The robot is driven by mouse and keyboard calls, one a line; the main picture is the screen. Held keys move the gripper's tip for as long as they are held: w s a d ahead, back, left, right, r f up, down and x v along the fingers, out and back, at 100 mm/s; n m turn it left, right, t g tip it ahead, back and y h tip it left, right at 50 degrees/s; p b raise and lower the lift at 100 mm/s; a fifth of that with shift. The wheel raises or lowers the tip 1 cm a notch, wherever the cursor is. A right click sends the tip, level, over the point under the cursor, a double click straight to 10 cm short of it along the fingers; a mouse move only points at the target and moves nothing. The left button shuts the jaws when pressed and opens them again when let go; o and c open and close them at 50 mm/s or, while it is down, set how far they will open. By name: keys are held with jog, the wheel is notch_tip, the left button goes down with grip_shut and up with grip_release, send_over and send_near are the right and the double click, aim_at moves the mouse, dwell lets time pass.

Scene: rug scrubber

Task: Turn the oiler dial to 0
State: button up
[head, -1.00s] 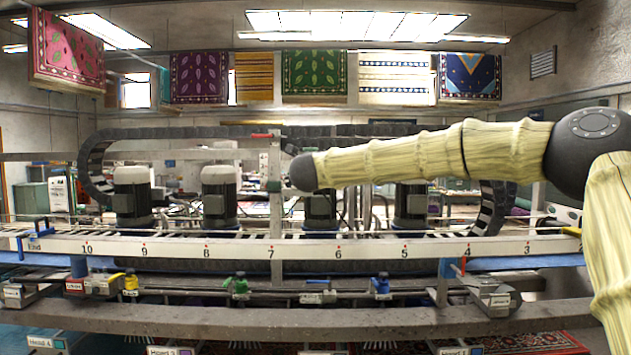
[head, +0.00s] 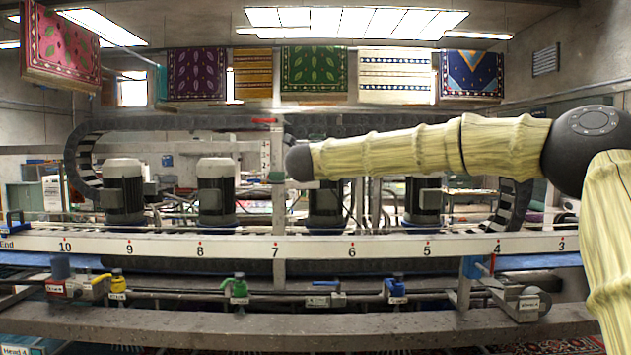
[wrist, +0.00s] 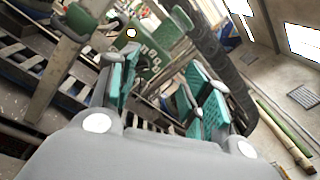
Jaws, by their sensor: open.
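I cannot make out for certain which part is the oiler dial; no scale or 0 mark for it is readable. A small grey boxed fitting with a round end (head: 530,302) sits low at the right of the machine. The head view shows my arm but not the gripper.
A white numbered rail (head: 310,247) crosses the machine. Yellow (head: 118,281), green (head: 238,287) and blue (head: 396,288) valves sit below it, above a grey beam (head: 300,323). Several motors (head: 216,190) stand behind the rail. Rugs (head: 313,70) hang at the back.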

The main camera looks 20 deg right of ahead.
notch_tip(320, 180, down, 5)
jog(key=b, duration=0.4)
jog(key=p+x, duration=0.5)
jog(key=x, duration=0.6)
jog(key=shift+w+d, duration=0.2)
jog(key=shift+w, duration=0.05)
jog(key=shift+f, duration=0.1)
jog(key=shift+c, duration=0.5)
jog(key=c, duration=0.9)
